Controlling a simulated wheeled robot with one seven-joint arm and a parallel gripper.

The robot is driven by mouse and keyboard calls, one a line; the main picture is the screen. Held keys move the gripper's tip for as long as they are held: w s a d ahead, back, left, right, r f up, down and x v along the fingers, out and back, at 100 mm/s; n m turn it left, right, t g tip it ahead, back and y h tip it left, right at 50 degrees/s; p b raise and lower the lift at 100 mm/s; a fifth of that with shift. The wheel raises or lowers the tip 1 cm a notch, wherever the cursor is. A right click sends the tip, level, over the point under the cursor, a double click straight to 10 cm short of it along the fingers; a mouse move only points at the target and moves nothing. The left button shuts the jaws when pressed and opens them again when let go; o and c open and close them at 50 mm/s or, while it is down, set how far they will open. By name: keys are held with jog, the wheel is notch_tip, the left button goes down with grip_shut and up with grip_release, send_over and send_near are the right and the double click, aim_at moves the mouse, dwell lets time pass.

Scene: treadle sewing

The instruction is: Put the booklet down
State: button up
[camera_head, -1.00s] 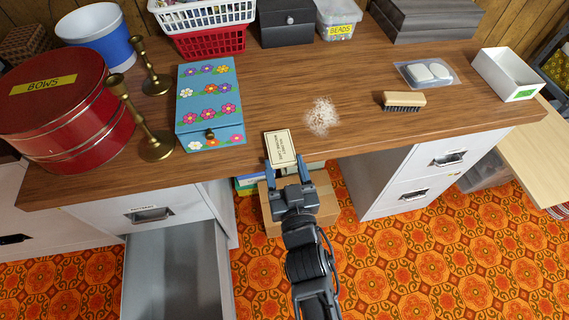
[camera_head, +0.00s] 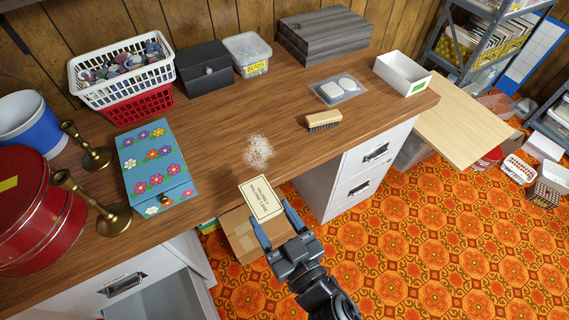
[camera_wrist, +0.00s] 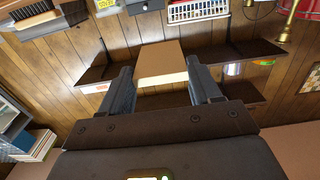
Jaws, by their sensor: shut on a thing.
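The booklet (camera_head: 262,198) is a small cream card-like thing with a dark border and printed dark lettering. My gripper (camera_head: 273,217) is shut on its near end, one finger at each side. The booklet sticks out ahead of the fingers, by the front edge of the wooden desk top (camera_head: 205,150). Whether it touches the desk I cannot tell. In the wrist view, the booklet (camera_wrist: 162,62) shows as a tan face with a pale edge between the fingers.
White lint (camera_head: 258,151) lies behind the booklet. A flowered blue box (camera_head: 157,170) and brass candlesticks (camera_head: 95,157) stand left; a brush (camera_head: 323,121) lies right. A drawer (camera_head: 165,300) is open below. Bare wood lies around the lint.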

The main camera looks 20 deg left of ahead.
jog(key=w+d+m+t+h, duration=0.25)
jog(key=w+d+h, duration=0.2)
jog(key=d, duration=0.65)
jog(key=w+d+m+t+h, duration=0.2)
jog(key=w+d+m+h, duration=0.25)
jog(key=d, duration=0.55)
jog(key=w+d+m+t+h, duration=0.25)
jog(key=w+d+h, duration=0.2)
jog(key=d, duration=0.65)
jog(key=s+f, duration=0.4)
jog(key=f, duration=0.2)
jog(key=shift+s+f+g, duration=0.35)
jog(key=shift+g, duration=0.05)
jog(key=shift+d, duration=0.15)
jog(key=s+a+r+n+g+y, duration=0.2)
jog(key=s+a+n+y, duration=0.1)
jog(key=a, duration=0.7)
jog(key=s+a+r+n+g+y, duration=0.2)
jog(key=a+y, duration=0.4)
jog(key=a, duration=0.5)
jog(key=s+a+r+n+g+y, duration=0.2)
jog(key=s+a+n+y, duration=0.1)
jog(key=a, duration=0.8)
jog(key=shift+s+a+r+n+y, duration=0.1)
jog(key=shift+s+r+n+y, duration=0.3)
jog(key=shift+n+y, duration=0.45)
